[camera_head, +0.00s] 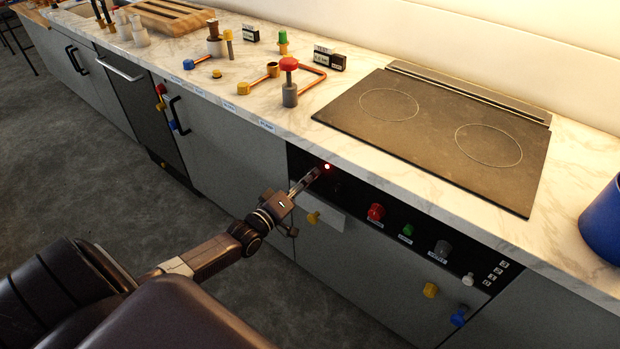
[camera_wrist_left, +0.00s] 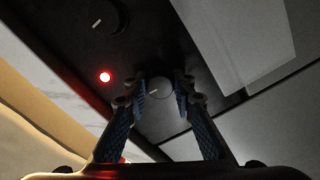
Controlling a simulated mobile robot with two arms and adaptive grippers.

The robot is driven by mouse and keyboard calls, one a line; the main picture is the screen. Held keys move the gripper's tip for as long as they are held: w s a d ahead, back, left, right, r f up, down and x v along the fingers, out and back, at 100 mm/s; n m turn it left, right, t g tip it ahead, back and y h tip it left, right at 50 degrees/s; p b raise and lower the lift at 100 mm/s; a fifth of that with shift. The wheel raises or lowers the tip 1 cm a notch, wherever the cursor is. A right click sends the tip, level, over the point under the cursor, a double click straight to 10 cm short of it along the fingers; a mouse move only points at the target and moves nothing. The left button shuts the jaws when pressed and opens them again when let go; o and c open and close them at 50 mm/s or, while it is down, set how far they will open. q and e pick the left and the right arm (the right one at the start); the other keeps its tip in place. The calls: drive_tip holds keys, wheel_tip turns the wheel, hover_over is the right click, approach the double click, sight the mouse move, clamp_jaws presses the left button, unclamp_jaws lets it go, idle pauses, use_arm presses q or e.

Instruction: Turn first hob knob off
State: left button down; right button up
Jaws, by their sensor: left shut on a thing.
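My left gripper (camera_head: 314,176) reaches to the left end of the black control panel (camera_head: 352,188) under the countertop edge. In the left wrist view the left gripper (camera_wrist_left: 156,92) is shut on a round dark hob knob (camera_wrist_left: 156,101), with one finger on each side. A pale pointer line shows on the knob's face. In the head view this knob is hidden by the gripper. A red light (camera_head: 327,166) glows on the panel beside the fingertips; it also shows in the left wrist view (camera_wrist_left: 105,77). My right gripper is not in view.
Another dark knob (camera_wrist_left: 104,17) with a white mark shows near the wrist view's top. Red (camera_head: 376,211), green (camera_head: 407,230) and grey (camera_head: 442,248) knobs sit further right on the panel. The hob (camera_head: 435,130) lies above; a blue pot (camera_head: 602,222) stands at right.

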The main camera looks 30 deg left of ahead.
use_arm(q)
drive_tip(key=shift+n, duration=0.6)
drive_tip(key=c, duration=1.6)
unclamp_jaws()
drive_tip(key=shift+s, duration=0.1)
drive_tip(key=s, duration=0.8)
drive_tip(key=s+a, duration=0.1)
drive_tip(key=s, duration=0.2)
drive_tip(key=shift+s, duration=0.4)
